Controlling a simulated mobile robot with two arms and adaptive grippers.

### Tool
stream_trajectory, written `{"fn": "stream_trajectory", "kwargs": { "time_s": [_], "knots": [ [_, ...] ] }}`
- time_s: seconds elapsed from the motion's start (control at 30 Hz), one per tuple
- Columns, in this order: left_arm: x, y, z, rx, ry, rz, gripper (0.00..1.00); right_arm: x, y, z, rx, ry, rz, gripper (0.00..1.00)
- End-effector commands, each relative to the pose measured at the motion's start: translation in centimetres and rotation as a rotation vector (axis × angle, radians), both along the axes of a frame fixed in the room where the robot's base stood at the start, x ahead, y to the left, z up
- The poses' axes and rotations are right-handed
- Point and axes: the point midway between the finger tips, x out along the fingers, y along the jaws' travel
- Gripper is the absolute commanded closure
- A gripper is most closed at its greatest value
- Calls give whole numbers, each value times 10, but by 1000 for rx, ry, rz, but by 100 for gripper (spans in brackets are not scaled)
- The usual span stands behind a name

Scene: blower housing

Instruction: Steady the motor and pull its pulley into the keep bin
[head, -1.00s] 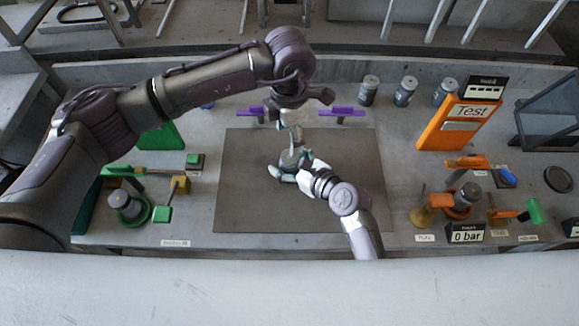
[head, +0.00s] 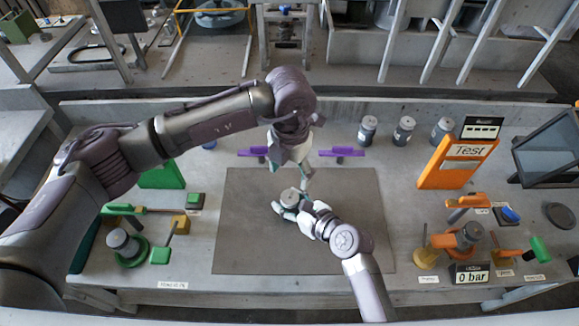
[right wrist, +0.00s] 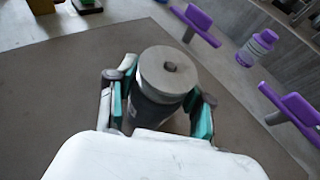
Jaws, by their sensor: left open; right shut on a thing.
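The motor (right wrist: 152,112), a dark upright cylinder, is between the fingers of my right gripper (right wrist: 160,95), which is shut on it. A grey round disc with a dark hub, seemingly the pulley (right wrist: 168,68), sits on top of the motor. In the head view the pulley (head: 289,197) shows over the mat, with my right gripper (head: 293,207) around the motor from the lower right. My left gripper (head: 299,172) is open and empty, above and behind the motor, and apart from it. It is absent from the right wrist view. I cannot tell which container is the keep bin.
The dark mat (head: 245,245) is mostly clear. Purple brackets (head: 252,152) stand behind it. An orange test stand (head: 455,162) and several grey canisters (head: 403,130) are at the back right. Green fixtures (head: 160,255) stand at left, and a 0 bar display (head: 468,274) at right.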

Motion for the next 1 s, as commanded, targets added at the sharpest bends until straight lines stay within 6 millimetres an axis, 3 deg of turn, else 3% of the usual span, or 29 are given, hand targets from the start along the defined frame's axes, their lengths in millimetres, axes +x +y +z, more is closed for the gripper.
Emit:
{"fn": "stream_trajectory", "kwargs": {
  "time_s": [0.3,0.5,0.77,1.0],
  "knots": [
    [1,0,18,-1,0,741,29,0,0,0,-2,0,-1,100],
    [1,1,25,1,0,1080,29,0,-1,0,-2,0,-1,100],
    [0,1,24,2,1,1241,29,0,-1,0,-2,0,-1,100],
    [0,1,-11,4,2,1243,29,0,-1,0,-2,0,-1,100]
  ]
}}
